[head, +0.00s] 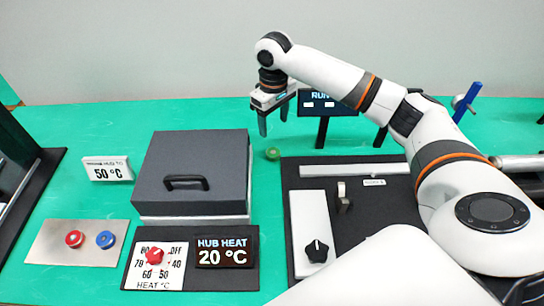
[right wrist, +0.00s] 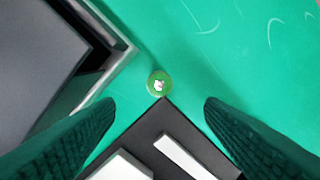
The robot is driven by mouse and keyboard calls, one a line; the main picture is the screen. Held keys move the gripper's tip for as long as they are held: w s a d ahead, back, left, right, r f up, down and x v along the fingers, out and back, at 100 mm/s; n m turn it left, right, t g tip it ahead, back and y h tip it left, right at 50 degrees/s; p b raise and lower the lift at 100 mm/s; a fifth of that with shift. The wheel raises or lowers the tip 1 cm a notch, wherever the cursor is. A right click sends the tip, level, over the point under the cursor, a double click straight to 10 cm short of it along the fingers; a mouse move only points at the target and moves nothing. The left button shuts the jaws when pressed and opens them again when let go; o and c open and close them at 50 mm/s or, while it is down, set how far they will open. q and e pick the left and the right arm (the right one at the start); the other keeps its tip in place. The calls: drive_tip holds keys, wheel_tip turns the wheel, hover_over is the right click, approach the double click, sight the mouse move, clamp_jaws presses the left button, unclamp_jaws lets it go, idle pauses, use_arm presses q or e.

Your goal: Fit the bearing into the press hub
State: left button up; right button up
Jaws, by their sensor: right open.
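My right gripper (head: 273,117) is open and empty above the green table, behind the dark box. A small round olive-green thing (head: 272,153) lies on the table between the box and the black mat. In the right wrist view it (right wrist: 159,83) shows a shiny centre, just beyond and between the open fingertips (right wrist: 160,103); I cannot tell if it is the bearing. The dark lidded box (head: 190,160) has a black handle. Its lid looks shut. The display before it (head: 227,250) reads "HUB HEAT 20 °C". No press hub is clearly visible. My left gripper is not in view.
A heat dial with a red knob (head: 153,256) stands front left. A sign (head: 107,169) reads 50 °C. A plate holds red (head: 74,238) and blue (head: 105,239) buttons. The black mat (head: 375,215) carries a white knob panel (head: 311,215). A "RUN" screen (head: 322,101) stands behind.

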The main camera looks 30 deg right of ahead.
sight(273, 152)
wheel_tip(273, 152, down, 11)
drive_tip(key=shift+f, duration=0.1)
idle(0.4)
drive_tip(key=shift+c, duration=0.2)
drive_tip(key=c, duration=1.1)
wheel_tip(273, 152, up, 18)
drive_tip(key=shift+f, duration=0.2)
drive_tip(key=shift+c, duration=0.3)
drive_tip(key=shift+r, duration=0.35)
